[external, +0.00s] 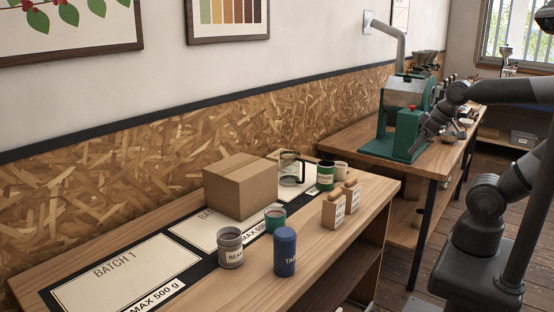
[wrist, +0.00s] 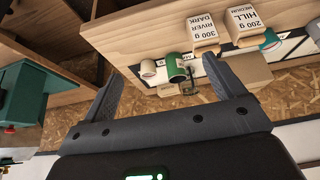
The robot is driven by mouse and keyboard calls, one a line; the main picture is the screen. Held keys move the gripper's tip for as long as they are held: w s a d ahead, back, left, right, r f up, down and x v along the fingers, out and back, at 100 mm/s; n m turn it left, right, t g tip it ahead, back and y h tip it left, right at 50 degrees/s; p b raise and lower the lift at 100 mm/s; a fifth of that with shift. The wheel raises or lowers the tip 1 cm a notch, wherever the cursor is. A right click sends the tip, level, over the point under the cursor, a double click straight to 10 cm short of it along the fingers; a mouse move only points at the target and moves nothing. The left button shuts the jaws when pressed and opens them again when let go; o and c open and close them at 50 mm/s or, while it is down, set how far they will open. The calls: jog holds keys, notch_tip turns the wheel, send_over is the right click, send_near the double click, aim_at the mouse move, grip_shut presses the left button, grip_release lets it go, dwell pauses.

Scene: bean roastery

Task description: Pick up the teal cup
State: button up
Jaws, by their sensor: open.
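The teal cup (external: 275,220) stands upright on the wooden bench, just behind a blue tin and right of a grey cup; the blue tin may hide a little of its lower part. A teal shape at the right of the wrist view, beside the bags, looks like the same cup (wrist: 270,42), partly cut off from sight. My gripper (external: 425,137) is far to the right of the cup, up near the green machine. In the wrist view my gripper (wrist: 160,72) has its fingers spread with nothing between them.
Near the cup stand the grey cup (external: 230,248), blue tin (external: 285,253) and cardboard box (external: 240,187). Two paper bags (external: 333,211), a green can (external: 326,176), a cream cup (external: 341,171) and a glass pot (external: 291,168) stand farther right. The green machine (external: 404,130) is on another table.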

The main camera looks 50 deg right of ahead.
jog(key=shift+w, duration=0.1)
jog(key=w+a+r+n+g, duration=0.1)
jog(key=w+a+r, duration=0.15)
jog(key=w, duration=0.25)
jog(key=w+a+r+n+g, duration=0.1)
jog(key=w+a, duration=0.2)
jog(key=w, duration=0.3)
jog(key=n+g, duration=0.4)
jog(key=n, duration=0.1)
send_over(275, 216)
jog(key=s+a, duration=0.2)
notch_tip(275, 216, down, 15)
notch_tip(275, 216, down, 10)
jog(key=shift+w+a, duration=0.1)
jog(key=shift+a, duration=0.05)
jog(key=c, duration=1.1)
